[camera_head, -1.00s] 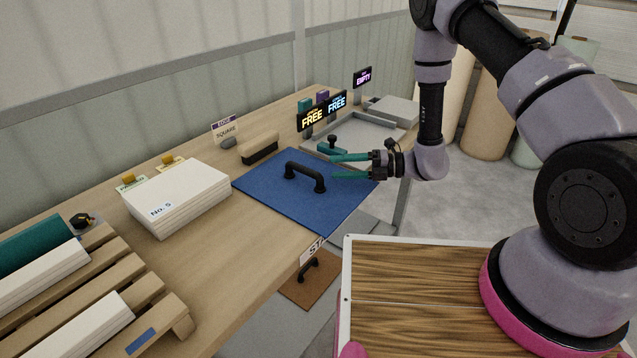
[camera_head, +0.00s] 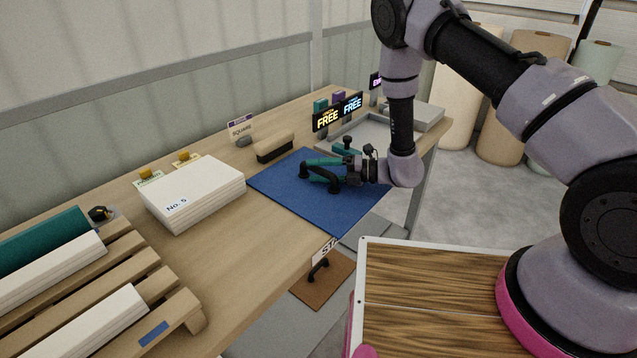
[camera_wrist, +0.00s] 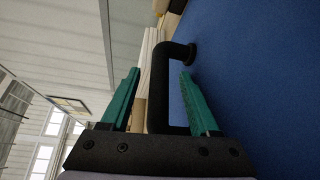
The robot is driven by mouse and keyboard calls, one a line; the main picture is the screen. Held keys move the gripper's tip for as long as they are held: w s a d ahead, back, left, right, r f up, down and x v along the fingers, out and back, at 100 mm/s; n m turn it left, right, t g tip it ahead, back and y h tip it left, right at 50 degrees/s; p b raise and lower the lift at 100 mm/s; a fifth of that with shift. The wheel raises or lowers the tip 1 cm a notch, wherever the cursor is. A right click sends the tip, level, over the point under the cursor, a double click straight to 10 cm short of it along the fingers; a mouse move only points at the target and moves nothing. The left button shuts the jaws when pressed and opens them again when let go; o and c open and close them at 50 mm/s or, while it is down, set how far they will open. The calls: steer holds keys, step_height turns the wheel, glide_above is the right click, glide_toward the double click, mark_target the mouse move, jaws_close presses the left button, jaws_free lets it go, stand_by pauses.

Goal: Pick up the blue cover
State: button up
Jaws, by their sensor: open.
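The blue cover (camera_head: 288,191) is a flat blue sheet lying on the wooden bench, with a black bar handle (camera_head: 319,178) standing on it. My gripper (camera_head: 321,170) is low over the cover at the handle, its green fingers pointing left. In the wrist view, the handle (camera_wrist: 160,90) passes between the two spread fingers, and the blue cover (camera_wrist: 260,80) fills the right side. The gripper (camera_wrist: 158,98) is open, one finger on each side of the handle; I cannot tell whether either finger touches it.
A white stack marked No. 5 (camera_head: 195,193) and a brush (camera_head: 274,148) lie left of the cover. Signs reading FREE (camera_head: 327,119) and a grey tray (camera_head: 372,131) stand behind. A slatted pallet (camera_head: 130,285) is at front left. A brown board with a handle (camera_head: 322,281) lies below the bench edge.

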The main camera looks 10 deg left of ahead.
jaws_close()
stand_by(1.4)
